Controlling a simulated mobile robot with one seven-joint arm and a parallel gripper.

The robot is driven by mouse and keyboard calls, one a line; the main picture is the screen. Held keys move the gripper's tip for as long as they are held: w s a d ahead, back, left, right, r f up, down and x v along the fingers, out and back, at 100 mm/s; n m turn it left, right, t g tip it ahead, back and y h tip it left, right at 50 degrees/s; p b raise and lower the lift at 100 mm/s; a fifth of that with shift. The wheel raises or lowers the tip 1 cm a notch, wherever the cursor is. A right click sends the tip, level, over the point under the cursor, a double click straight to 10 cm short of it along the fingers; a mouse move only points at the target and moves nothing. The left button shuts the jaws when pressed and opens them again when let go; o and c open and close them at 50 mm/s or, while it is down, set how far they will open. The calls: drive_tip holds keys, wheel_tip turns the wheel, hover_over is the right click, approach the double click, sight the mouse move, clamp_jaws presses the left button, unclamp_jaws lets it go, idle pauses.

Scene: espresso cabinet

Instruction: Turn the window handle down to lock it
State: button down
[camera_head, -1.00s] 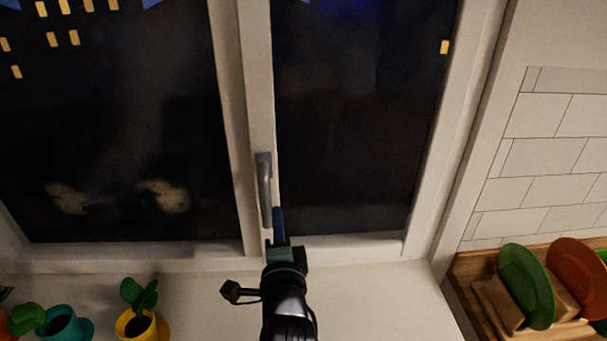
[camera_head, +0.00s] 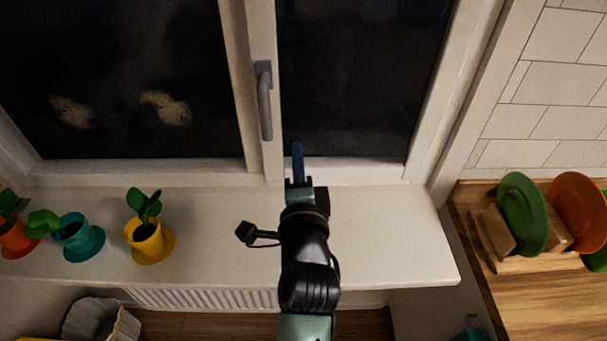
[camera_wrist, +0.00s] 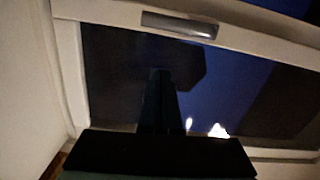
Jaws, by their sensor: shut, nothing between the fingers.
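The grey window handle (camera_head: 264,100) sits on the white middle frame post, its grip hanging downward from its mount. In the wrist view the handle (camera_wrist: 180,24) lies across the white frame near the top. My gripper (camera_head: 297,150) is shut and empty, its blue fingers pointing up in front of the right pane, below and to the right of the handle, apart from it. In the wrist view my gripper (camera_wrist: 160,75) shows dark against the pane, with the handle beyond its tips.
The white windowsill (camera_head: 370,225) lies under my arm. Several potted plants, including a yellow pot (camera_head: 147,238), stand on its left part. A dish rack with a green plate (camera_head: 523,213) and an orange plate (camera_head: 577,212) stands on the wooden counter at right.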

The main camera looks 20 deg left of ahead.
drive_tip(key=v, duration=0.4)
drive_tip(key=shift+d, duration=0.15)
drive_tip(key=shift+d, duration=0.15)
drive_tip(key=d+r+n+t+h, duration=0.1)
drive_tip(key=d+r+n+t, duration=0.25)
drive_tip(key=r, duration=0.75)
drive_tip(key=d+r+n+t, duration=0.2)
drive_tip(key=r+n, duration=0.2)
drive_tip(key=r, duration=0.8)
drive_tip(key=s+d+r+n+t+h, duration=0.2)
drive_tip(key=s+r, duration=0.4)
drive_tip(key=r, duration=0.3)
drive_tip(key=s+d+r+n+t+h, duration=0.2)
drive_tip(key=s+d+r+n+t, duration=0.1)
drive_tip(key=s+r, duration=0.3)
wheel_tip(320, 180, up, 3)
drive_tip(key=shift+d+f+n+h, duration=0.1)
drive_tip(key=shift+d+n+h, duration=0.15)
drive_tip(key=shift+n+h, duration=0.15)
